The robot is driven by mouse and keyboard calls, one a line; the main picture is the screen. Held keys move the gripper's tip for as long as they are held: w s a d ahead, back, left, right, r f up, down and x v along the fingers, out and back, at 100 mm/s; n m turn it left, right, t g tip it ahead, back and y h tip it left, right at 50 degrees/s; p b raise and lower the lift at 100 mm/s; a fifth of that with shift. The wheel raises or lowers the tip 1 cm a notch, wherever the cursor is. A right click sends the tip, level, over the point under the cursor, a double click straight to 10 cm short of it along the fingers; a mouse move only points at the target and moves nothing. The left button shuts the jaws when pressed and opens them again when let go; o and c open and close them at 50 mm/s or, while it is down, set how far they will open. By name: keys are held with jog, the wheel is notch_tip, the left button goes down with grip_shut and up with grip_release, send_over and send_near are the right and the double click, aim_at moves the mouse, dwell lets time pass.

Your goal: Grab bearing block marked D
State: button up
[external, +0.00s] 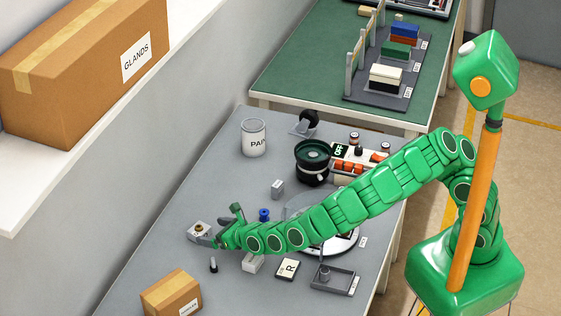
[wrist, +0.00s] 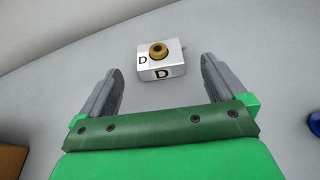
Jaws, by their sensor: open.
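The bearing block marked D (wrist: 172,69) is a silver block with a brass ring on top. In the wrist view it sits on the grey table, with the letter D on two faces. It lies just beyond and between my open gripper fingers (wrist: 160,85), with nothing between them. In the external view the block (external: 199,230) stands at the left part of the table, with my gripper (external: 221,229) close beside it on the right. The fingers and block partly overlap there, so contact cannot be told from that view.
A small dark-topped peg (external: 213,265) and a cardboard box (external: 171,295) are near the front. Bare table lies around block D.

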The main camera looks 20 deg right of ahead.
aim_at(202, 229)
jog(key=shift+s+a+f, duration=0.1)
jog(key=shift+a+f, duration=0.05)
jog(key=shift+f, duration=0.05)
jog(key=shift+w+a+f, duration=0.1)
jog(key=shift+w, duration=0.1)
jog(key=shift+x, duration=1.8)
jog(key=shift+r+x, duration=0.15)
jog(key=shift+x, duration=0.75)
jog(key=shift+r+x, duration=0.15)
jog(key=shift+x, duration=0.7)
jog(key=shift+w, duration=0.15)
jog(key=c, duration=1.2)
jog(key=shift+r, duration=0.1)
